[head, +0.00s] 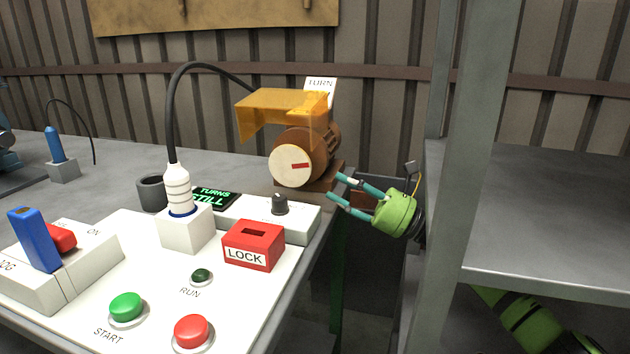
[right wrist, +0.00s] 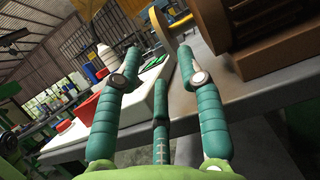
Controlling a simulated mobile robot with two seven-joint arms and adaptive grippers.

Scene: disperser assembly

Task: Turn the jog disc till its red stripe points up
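The jog disc (head: 289,166) is a round white face on the front of a brown motor (head: 318,145). Its red stripe (head: 293,166) lies almost level, not upright. My right gripper (head: 334,187) is to the right of the disc and slightly lower, beside the motor's foot, its teal fingers pointing left. The fingers are spread and empty, apart from the disc. In the right wrist view the fingers of the gripper (right wrist: 160,62) stand apart with nothing between them; the brown motor (right wrist: 285,50) is at upper right. The disc's face cannot be made out there. My left gripper is out of view.
An orange guard (head: 275,105) is raised above the motor. A red LOCK box (head: 253,244), a dark knob (head: 280,205) and a white plug (head: 177,190) with a black cable stand on the panel. A grey shelf post (head: 462,200) rises right of my gripper.

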